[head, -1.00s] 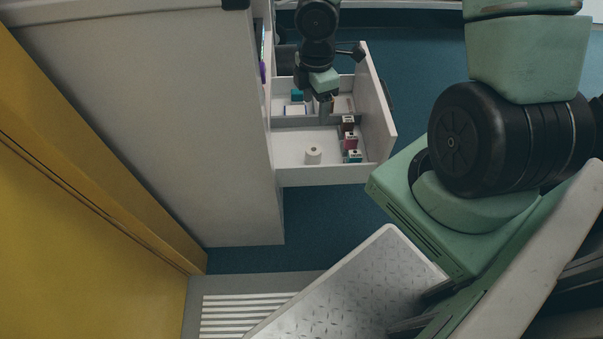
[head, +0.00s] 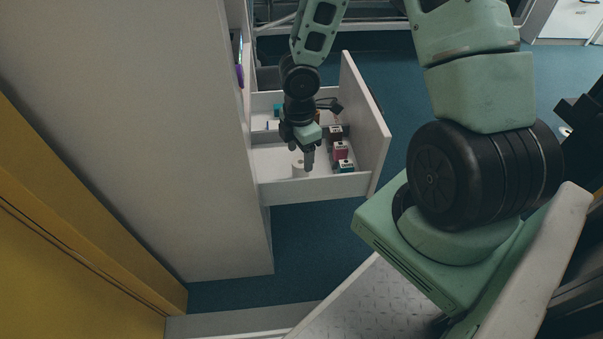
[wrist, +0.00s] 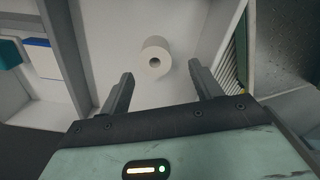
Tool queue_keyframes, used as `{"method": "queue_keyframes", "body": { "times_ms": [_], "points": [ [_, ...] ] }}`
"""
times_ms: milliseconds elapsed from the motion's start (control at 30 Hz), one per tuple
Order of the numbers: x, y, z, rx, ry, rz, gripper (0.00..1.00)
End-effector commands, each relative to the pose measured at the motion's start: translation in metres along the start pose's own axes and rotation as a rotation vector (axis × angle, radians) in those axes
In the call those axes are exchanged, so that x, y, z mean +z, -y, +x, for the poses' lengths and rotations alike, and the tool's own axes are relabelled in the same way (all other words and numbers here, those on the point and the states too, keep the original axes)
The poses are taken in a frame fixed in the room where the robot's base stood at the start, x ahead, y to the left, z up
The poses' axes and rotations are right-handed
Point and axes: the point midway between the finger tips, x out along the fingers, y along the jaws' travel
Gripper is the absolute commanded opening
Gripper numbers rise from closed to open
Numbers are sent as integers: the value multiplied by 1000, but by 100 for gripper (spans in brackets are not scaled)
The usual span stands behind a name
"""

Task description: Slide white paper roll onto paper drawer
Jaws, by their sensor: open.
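The white paper roll (head: 299,169) stands upright in the front compartment of the open white drawer (head: 285,192). In the wrist view the roll (wrist: 156,58) shows its hollow core and lies beyond my fingertips, between their lines. My gripper (head: 303,160) is just above and beside the roll in the head view and hides part of it. In the wrist view my gripper (wrist: 161,75) is open, with nothing between its fingers.
Several small boxes, one of them a red box (head: 340,150), stand along the drawer's right side. A divider separates a rear compartment with a blue-and-white box (wrist: 42,58).

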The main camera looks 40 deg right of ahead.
Motion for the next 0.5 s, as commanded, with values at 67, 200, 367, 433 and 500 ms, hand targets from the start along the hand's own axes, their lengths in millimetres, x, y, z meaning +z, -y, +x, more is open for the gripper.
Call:
{"method": "queue_keyframes", "body": {
  "times_ms": [67,200,367,433,500],
  "points": [
    [0,0,3,0,0,0,64],
    [2,-2,17,-1,0,2,64],
    [5,-6,41,-2,-1,2,64],
    [5,-6,49,-1,0,-1,64],
    [5,-6,53,-1,0,1,64]
  ]
}}
